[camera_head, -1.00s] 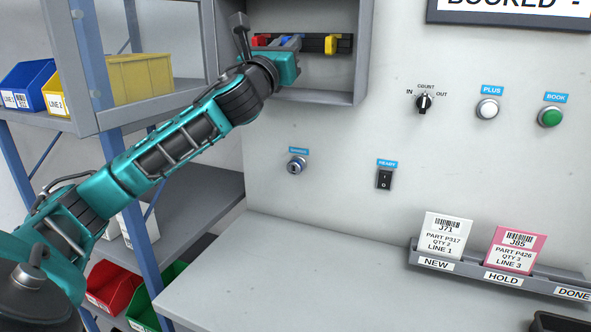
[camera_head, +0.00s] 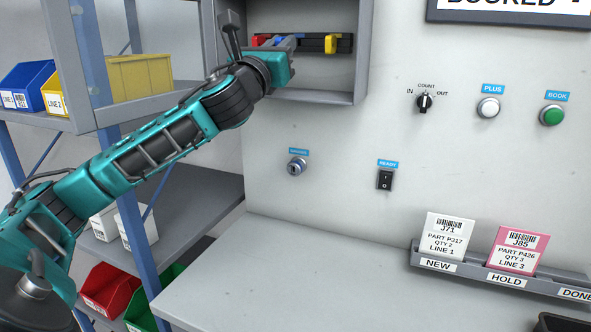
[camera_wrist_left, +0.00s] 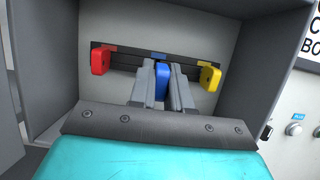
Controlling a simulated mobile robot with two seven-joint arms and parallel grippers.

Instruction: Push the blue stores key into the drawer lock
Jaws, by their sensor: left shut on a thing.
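The blue key (camera_wrist_left: 162,80) is between the fingers of my left gripper (camera_wrist_left: 163,88) in the left wrist view. My gripper is shut on it inside the open wall cabinet. In the head view my left gripper (camera_head: 287,44) is in front of the dark key rack (camera_head: 311,43), and the blue key is hard to make out. I cannot tell whether the key still touches the rack. A round metal lock (camera_head: 297,167), under a small blue label too blurred to read, is on the wall panel below the cabinet. My right gripper is not in view.
A red key (camera_wrist_left: 100,60) and a yellow key (camera_wrist_left: 209,77) hang on either side. The cabinet's side walls (camera_head: 361,55) flank my gripper. A black rocker switch (camera_head: 385,180) is right of the lock. The grey worktop (camera_head: 300,275) below is clear on the left.

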